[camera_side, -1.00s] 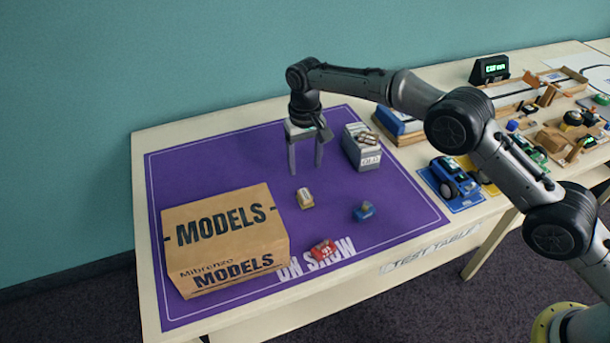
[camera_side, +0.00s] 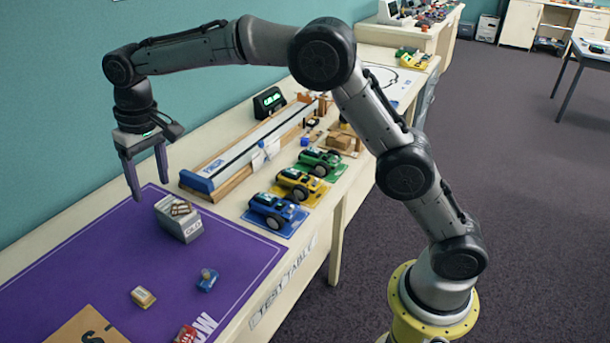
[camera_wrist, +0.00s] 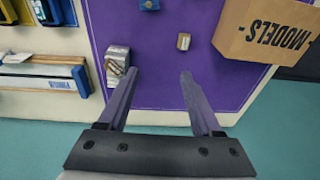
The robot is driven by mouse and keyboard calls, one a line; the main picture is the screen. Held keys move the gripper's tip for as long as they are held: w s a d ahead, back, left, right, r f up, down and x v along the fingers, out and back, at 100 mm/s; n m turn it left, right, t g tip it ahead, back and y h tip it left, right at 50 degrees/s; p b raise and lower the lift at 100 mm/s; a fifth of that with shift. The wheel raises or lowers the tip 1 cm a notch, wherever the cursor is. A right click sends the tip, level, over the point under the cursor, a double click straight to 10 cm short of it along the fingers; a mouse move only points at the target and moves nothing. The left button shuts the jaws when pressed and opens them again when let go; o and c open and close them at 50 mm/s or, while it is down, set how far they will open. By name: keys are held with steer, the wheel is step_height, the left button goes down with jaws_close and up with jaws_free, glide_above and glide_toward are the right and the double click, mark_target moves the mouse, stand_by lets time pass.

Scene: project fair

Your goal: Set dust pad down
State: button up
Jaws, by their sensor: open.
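My gripper (camera_side: 151,189) is open and empty, raised over the far edge of the purple mat (camera_side: 110,255). Its fingers also show apart in the wrist view (camera_wrist: 158,74). A small tan block with a pale top (camera_side: 143,297) lies on the mat, away from the fingers; it also shows in the wrist view (camera_wrist: 183,42). A grey box marked OLD (camera_side: 182,228) stands just right of the gripper, with several small brown and pale pieces in its top. I cannot tell which of these is the dust pad.
A blue piece with a knob (camera_side: 207,280) and a red piece (camera_side: 186,335) lie on the mat. The MODELS carton (camera_wrist: 250,45) stands on it too. Blue, yellow and green model cars (camera_side: 298,184) and a long wooden track (camera_side: 250,150) are to the right.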

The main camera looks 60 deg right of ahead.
steer(key=s+d+r+t, duration=0.1)
steer(key=s+d+r, duration=0.45)
steer(key=s, duration=0.35)
steer(key=s+d+r+t, duration=0.1)
steer(key=s+d+r, duration=0.4)
steer(key=s, duration=0.4)
steer(key=s+d+f+t, duration=0.1)
steer(key=s+d+f, duration=0.2)
steer(key=s, duration=0.6)
steer(key=s+d+f+t, duration=0.1)
steer(key=s+d+f, duration=0.2)
steer(key=s, duration=0.6)
steer(key=shift+s+f, duration=0.15)
steer(key=shift+f, duration=0.7)
